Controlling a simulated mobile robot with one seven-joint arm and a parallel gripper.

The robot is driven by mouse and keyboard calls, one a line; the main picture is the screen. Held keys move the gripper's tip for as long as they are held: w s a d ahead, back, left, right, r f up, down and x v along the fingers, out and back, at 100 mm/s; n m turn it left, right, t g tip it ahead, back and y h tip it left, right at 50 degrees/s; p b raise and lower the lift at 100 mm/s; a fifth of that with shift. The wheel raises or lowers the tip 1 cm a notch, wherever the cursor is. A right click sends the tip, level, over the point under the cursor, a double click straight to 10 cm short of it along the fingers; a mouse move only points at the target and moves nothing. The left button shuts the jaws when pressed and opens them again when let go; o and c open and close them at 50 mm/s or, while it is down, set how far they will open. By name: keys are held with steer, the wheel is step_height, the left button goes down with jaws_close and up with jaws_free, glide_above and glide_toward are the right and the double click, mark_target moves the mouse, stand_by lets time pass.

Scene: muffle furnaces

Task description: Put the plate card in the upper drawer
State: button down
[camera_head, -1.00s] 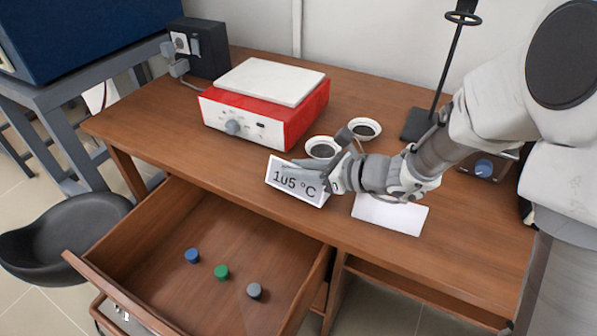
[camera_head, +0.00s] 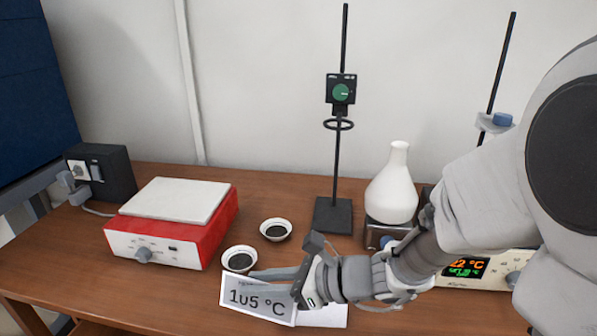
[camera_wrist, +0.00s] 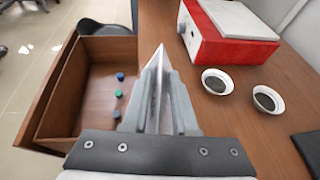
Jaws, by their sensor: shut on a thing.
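The plate card (camera_head: 252,303) is a white card reading "105 °C". In the head view my gripper (camera_head: 272,282) is at it, above the front part of the desk. In the wrist view the card (camera_wrist: 160,62) shows edge-on between the fingers of my gripper (camera_wrist: 160,85), which is shut on it. The open drawer (camera_wrist: 97,80) lies left of the gripper in the wrist view, with blue, green and grey caps inside. The drawer is out of the head view now, and I cannot tell from these frames whether it is the upper one.
A red hotplate (camera_head: 170,228) stands on the desk at the left, with two small dishes (camera_head: 239,259) (camera_head: 276,230) beside it. A stand (camera_head: 333,215), a white flask (camera_head: 392,185) and a white sheet (camera_head: 325,315) are nearby. The drawer has free floor around the caps.

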steer(key=w+d+f+m+t+h, duration=0.2)
steer(key=w+d+m+t+h, duration=0.5)
steer(key=d, duration=0.5)
steer(key=w+d+f+m+t+h, duration=0.1)
steer(key=w+d+m+t+h, duration=0.3)
steer(key=w+d, duration=0.65)
step_height(320, 180, up, 17)
steer(key=s+d+m+g+y+p, duration=0.1)
steer(key=s+p, duration=0.1)
steer(key=p, duration=1.5)
steer(key=shift+d+f+y, duration=0.15)
steer(key=shift+d+y, duration=0.05)
steer(key=shift+y, duration=0.2)
